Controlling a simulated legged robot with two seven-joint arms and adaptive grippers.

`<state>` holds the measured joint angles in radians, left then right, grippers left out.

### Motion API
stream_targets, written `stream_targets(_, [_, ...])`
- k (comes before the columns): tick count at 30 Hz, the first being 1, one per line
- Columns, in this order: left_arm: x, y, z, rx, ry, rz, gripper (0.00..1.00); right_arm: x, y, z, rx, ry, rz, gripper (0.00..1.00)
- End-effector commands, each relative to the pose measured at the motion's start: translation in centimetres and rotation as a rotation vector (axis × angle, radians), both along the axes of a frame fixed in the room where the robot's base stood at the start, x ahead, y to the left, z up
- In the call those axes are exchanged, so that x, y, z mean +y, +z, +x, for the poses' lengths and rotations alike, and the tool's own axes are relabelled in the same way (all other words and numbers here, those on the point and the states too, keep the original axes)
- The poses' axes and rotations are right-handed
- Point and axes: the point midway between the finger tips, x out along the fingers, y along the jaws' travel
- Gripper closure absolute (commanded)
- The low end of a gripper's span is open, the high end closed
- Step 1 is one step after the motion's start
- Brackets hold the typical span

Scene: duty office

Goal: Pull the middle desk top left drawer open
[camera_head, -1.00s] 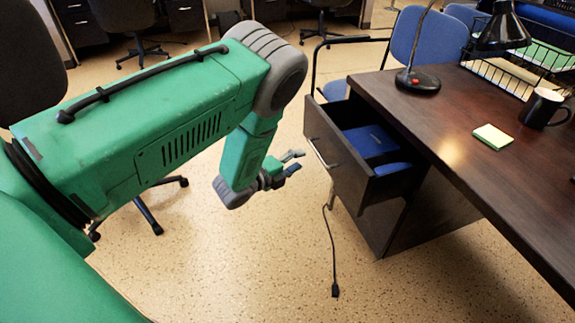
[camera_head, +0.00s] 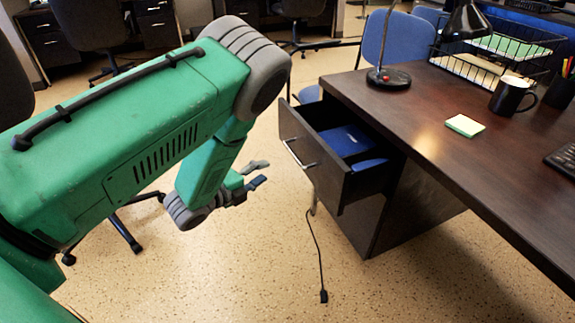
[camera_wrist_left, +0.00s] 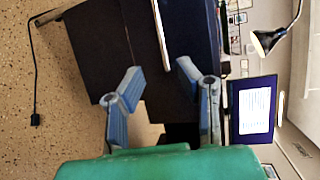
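The top left drawer (camera_head: 322,183) of the dark desk (camera_head: 400,105) stands pulled out, with blue items (camera_head: 347,140) inside. Its metal handle (camera_head: 299,155) runs across the drawer front. My left gripper (camera_head: 263,174) is open and empty, to the left of the drawer front and apart from the handle. In the left wrist view, the two fingers of this gripper (camera_wrist_left: 160,72) are spread, and the handle (camera_wrist_left: 162,34) shows beyond the gap between them. My right gripper is in neither view.
On the desk are a lamp (camera_head: 388,78), a sticky note pad (camera_head: 465,125), a black mug (camera_head: 511,96) and a wire tray (camera_head: 490,58). A blue chair (camera_head: 387,38) stands behind. A cable (camera_head: 318,255) lies on the open floor before the desk.

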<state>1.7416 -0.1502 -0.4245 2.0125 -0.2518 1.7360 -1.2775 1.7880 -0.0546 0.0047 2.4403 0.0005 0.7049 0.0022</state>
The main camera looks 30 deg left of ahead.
Motion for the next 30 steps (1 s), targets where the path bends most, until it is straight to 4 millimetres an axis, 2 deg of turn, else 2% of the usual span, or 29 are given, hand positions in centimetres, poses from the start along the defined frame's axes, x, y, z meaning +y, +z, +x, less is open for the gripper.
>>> stream_targets(5, [-0.3,-0.4,2.0,-0.004,-0.001,-0.003,0.7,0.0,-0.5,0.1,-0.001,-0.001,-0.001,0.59])
stream_targets(15, [-2.2,-1.8,8.8,-0.005,-0.002,-0.005,0.7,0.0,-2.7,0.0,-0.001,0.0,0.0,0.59])
stream_targets(19, [-2.8,-2.1,10.9,-0.004,-0.001,-0.002,0.7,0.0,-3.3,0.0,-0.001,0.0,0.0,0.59])
stream_targets(24, [-3.2,-2.3,12.5,-0.002,-0.001,-0.003,0.7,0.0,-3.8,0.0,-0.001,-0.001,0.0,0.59])
stream_targets(30, [-3.2,-2.4,13.0,-0.001,0.001,-0.004,0.7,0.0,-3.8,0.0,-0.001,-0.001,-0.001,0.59])
